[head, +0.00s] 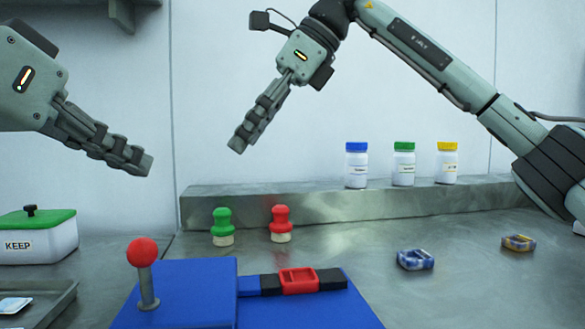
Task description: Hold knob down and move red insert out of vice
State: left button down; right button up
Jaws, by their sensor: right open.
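The knob (142,252) is a red ball on a short metal lever, standing upright on the left part of a blue base (190,285). The red insert (298,276) is a square red frame sitting between the two black jaws of the vice (331,280), on the right part of the base. My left gripper (147,165) hangs above the knob, apart from it, seen side-on, so its finger gap is hidden. My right gripper (237,146) is open and empty, high above the base, pointing down and left. Neither gripper touches anything.
Green (222,220) and red (281,218) stoppers stand behind the base. Blue (356,168), green (404,167) and yellow (447,165) capped bottles stand on the metal ledge (270,203). Patterned blue (415,259) and tan (518,243) pieces lie right. A KEEP box (50,243) is left.

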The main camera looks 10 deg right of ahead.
aim_at(293, 276)
jog(key=s+d+f+h, duration=0.1)
jog(key=d+f+h, duration=0.1)
jog(key=f, duration=0.4)
jog(key=d+f+n+g+h, duration=0.1)
jog(key=d+f+h, duration=0.1)
jog(key=f, duration=0.5)
jog(key=s+d+f+n+g+h, duration=0.1)
jog(key=d+f+h, duration=0.1)
jog(key=f, duration=0.5)
jog(key=shift+s+f+h, duration=0.2)
jog(key=shift+s+h, duration=0.1)
jog(key=shift+h, duration=0.2)
jog(key=c, duration=1.2)
jog(key=shift+c, duration=0.2)
